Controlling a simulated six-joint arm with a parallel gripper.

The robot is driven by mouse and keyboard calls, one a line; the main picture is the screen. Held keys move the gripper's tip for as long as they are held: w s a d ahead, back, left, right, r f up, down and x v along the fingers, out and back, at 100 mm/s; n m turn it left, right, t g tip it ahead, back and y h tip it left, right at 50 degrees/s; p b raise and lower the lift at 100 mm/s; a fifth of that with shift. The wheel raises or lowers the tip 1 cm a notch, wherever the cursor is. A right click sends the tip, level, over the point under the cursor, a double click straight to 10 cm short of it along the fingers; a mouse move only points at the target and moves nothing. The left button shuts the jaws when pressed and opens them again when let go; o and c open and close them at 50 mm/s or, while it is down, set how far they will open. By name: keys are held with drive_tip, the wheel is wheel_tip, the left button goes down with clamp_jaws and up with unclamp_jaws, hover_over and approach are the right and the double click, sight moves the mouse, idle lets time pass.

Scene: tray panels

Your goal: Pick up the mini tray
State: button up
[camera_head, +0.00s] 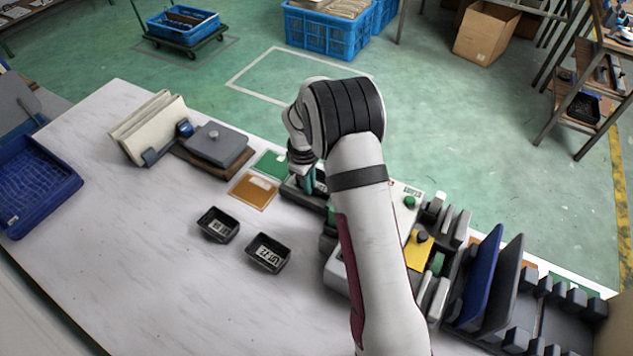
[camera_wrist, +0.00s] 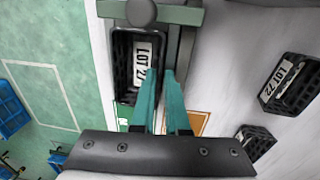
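A black mini tray (camera_wrist: 124,68) with a white lot label sits in a grey fixture in the wrist view. My gripper (camera_wrist: 161,72) has two teal fingers with a gap between them, and they overlap the tray's right side in the picture. I cannot tell whether they touch it. In the head view my gripper (camera_head: 313,182) is largely hidden by my arm, above the fixture at the table's far edge. Two more black mini trays lie on the bare table: one labelled LOT 72 (camera_head: 268,253) and one beside it (camera_head: 218,225).
Orange (camera_head: 254,191) and green (camera_head: 272,165) cards lie left of the gripper. A grey lidded block (camera_head: 216,146), cream folders (camera_head: 145,128) and a blue bin (camera_head: 32,185) stand further left. Upright blue and dark panels (camera_head: 480,278) stand right of my arm. The table's left middle is clear.

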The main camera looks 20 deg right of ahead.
clamp_jaws()
idle(0.7)
drive_tip(key=shift+r, duration=0.15)
idle(0.8)
